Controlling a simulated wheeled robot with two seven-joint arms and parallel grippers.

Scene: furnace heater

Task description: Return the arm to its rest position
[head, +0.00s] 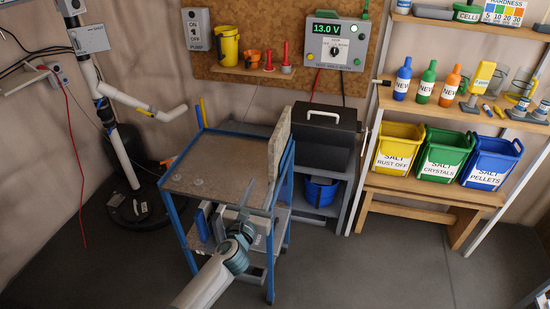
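My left arm comes in from the bottom of the head view, and my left gripper (247,190) points away over the front right part of the blue-framed cart (205,183). The fingers look narrow and close together, and I cannot tell whether they are open or shut. I see nothing held between them. My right gripper is not in view.
A grey slab (278,145) stands upright along the cart's right side. Behind it is a dark box with a handle (325,120). Yellow (398,148), green (446,155) and blue (491,162) salt bins sit on the right shelf. Floor (400,260) at right front is clear.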

